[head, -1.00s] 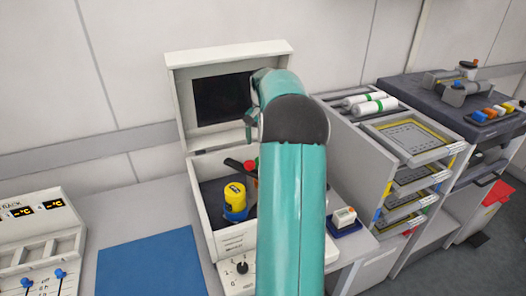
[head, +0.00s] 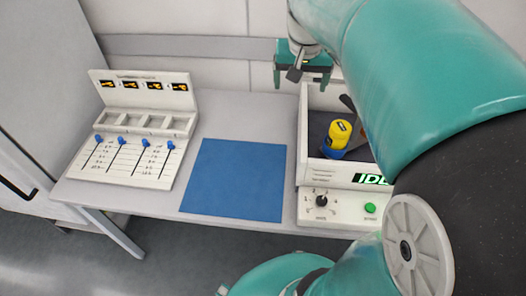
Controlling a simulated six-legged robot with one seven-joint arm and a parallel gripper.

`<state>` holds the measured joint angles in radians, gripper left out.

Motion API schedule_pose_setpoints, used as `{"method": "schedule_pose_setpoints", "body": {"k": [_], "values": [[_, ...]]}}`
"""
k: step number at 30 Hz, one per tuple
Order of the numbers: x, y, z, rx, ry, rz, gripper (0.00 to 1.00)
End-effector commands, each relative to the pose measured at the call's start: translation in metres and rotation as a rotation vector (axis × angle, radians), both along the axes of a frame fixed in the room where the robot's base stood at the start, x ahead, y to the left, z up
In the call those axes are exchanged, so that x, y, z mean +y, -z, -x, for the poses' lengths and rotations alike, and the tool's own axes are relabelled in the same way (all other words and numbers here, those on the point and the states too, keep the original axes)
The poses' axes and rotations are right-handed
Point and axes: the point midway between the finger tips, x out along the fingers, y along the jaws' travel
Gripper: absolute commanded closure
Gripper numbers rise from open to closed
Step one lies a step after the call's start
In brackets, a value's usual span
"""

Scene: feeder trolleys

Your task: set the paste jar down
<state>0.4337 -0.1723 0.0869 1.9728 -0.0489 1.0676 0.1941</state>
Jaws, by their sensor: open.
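The paste jar, likely the yellow jar with a blue lower part (head: 337,137), stands in the open white box of the machine (head: 318,171), close to its front wall. My gripper (head: 303,74) is open and empty. It hangs in front of the back wall, above and beyond the jar, apart from it. My arm covers the right part of the box and most of its raised lid.
A blue mat (head: 236,178) lies bare on the grey bench, left of the machine. Further left stands a white unit (head: 143,122) with empty slots, blue sliders and small displays. The machine's front has a black knob (head: 321,201) and a green button (head: 370,208).

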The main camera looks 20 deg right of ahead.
Motion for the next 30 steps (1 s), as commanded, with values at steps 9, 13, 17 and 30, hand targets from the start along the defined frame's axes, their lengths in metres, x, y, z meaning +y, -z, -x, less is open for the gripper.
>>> {"method": "schedule_pose_setpoints", "body": {"k": [9,13,17,30], "values": [[0.116,0.014,0.089,-0.139,-0.355,0.044,0.15],[0.141,0.029,0.117,-0.185,-0.463,0.047,0.15],[0.151,0.038,0.131,-0.208,-0.516,0.047,0.15],[0.152,0.040,0.133,-0.210,-0.524,0.047,0.15]]}}
